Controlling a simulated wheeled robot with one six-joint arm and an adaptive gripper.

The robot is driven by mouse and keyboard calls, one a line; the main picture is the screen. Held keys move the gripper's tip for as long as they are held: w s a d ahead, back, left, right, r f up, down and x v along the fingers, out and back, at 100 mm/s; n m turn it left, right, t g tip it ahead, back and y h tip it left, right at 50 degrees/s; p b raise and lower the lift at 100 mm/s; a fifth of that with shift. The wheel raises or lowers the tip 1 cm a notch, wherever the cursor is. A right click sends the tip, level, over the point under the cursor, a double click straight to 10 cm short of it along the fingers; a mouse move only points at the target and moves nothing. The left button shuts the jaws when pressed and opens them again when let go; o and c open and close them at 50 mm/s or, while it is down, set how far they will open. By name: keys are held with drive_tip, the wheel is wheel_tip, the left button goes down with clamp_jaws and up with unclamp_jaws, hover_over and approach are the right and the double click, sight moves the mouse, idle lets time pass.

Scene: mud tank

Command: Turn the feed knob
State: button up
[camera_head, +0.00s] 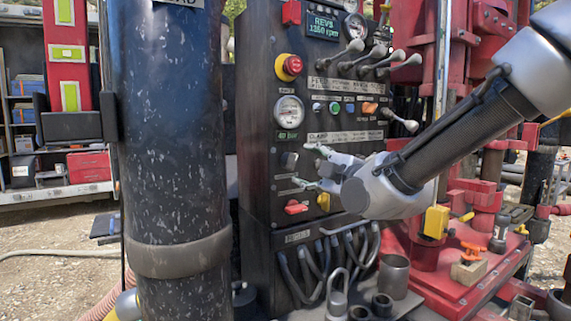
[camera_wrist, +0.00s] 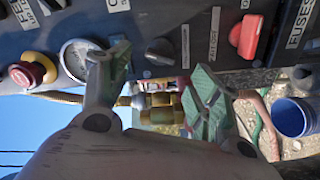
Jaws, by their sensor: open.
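A small dark knob (camera_head: 290,160) sits on the black control panel, below the round gauge and above a red switch. In the wrist view the dark knob (camera_wrist: 160,50) shows at the top, between and beyond my fingertips. I cannot read its label, so I cannot confirm it is the feed knob. My gripper (camera_head: 310,167) is in front of the panel, just right of the knob, coming from the right. In the wrist view my gripper (camera_wrist: 162,70) is open, with green finger pads apart and nothing between them.
The control panel (camera_head: 258,180) carries a red emergency button (camera_head: 289,67), a gauge (camera_head: 289,112), a red switch (camera_head: 296,207) and several levers (camera_head: 370,60). A thick dark pipe (camera_head: 170,150) stands left of it. Hoses (camera_head: 320,265) hang below.

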sight(295, 163)
drive_tip(key=x, duration=0.7)
drive_tip(key=shift+w+a, duration=0.2)
drive_tip(key=shift+w, duration=0.15)
drive_tip(key=c, duration=1)
